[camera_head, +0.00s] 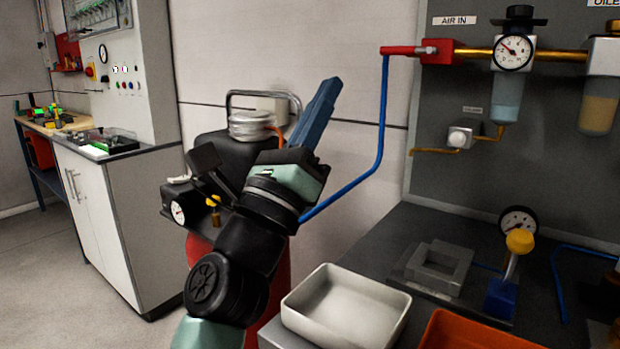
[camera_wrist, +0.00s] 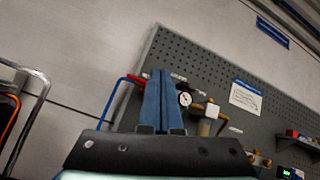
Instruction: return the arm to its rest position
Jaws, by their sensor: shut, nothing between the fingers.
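My gripper (camera_head: 322,106) shows in the head view as two long blue-grey fingers pressed together, pointing up and slightly right. It is shut and empty, raised in front of the pale wall, left of the blue air hose. In the wrist view the shut fingers (camera_wrist: 161,98) point up toward the grey pegboard, with no gap visible between them. My arm is bent, with its dark joints in front of a red and black compressor (camera_head: 282,290), which it partly hides.
A white tray (camera_head: 345,318) and an orange tray (camera_head: 470,335) stand on the dark bench. A blue hose (camera_head: 381,130) runs to the red fitting beside a gauge (camera_head: 513,52). A yellow-knobbed lever (camera_head: 519,241) stands at right. A white cabinet (camera_head: 95,225) stands left; floor before it is clear.

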